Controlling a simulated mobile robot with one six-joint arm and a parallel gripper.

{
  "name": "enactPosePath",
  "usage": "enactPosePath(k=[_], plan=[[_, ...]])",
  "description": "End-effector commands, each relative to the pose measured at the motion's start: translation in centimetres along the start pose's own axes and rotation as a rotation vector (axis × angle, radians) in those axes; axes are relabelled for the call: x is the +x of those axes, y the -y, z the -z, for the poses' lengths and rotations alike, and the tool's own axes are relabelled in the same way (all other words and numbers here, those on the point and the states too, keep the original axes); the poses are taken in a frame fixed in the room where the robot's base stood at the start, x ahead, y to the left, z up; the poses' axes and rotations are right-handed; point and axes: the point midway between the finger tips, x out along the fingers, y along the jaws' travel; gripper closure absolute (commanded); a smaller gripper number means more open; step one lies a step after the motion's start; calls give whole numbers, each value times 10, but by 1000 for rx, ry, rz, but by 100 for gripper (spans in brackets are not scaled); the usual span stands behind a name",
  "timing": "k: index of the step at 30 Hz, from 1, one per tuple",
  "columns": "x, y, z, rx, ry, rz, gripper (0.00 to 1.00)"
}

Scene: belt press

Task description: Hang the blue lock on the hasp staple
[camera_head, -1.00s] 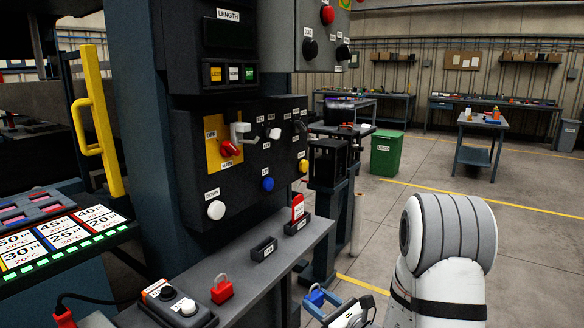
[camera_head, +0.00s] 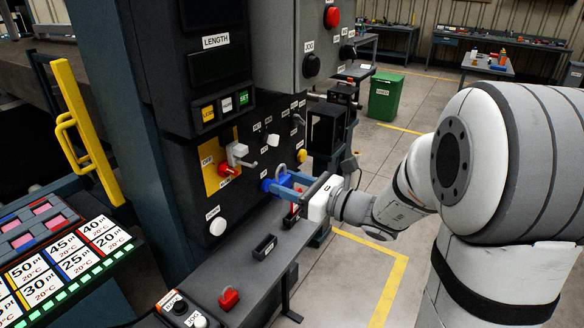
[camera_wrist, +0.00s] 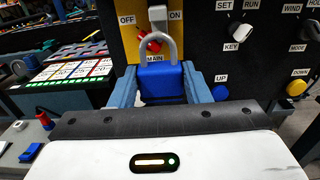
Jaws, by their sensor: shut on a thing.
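My gripper (camera_head: 285,183) is shut on the blue lock (camera_wrist: 160,82), held between its two blue-grey fingers in the wrist view. The lock is upright, its grey shackle pointing up. In the head view the lock is small and partly hidden by the fingers, in front of the control panel. The pale grey hasp staple (camera_head: 237,152) is on the yellow plate, left of and above my gripper. In the wrist view the hasp (camera_wrist: 157,16) shows above the shackle; they look apart, but the depth gap is unclear. The red main switch (camera_wrist: 148,44) is partly hidden behind the shackle.
A red lock (camera_head: 229,299) and an empty black holder (camera_head: 264,247) are on the grey shelf (camera_head: 240,270) below the panel. A blue UP button (camera_wrist: 220,93) is right of the fingers.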

Motion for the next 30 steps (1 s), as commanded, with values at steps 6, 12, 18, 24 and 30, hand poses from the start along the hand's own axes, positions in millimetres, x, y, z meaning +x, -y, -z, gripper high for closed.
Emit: enactPosePath(k=[6,12,18,24,30], plan=[[8,1,2,1,0,1,82],[20,1,3,0,1,2,82],[32,2,4,1,0,3,82],[43,2,5,0,1,3,82],[47,3,5,-1,1,6,82]])
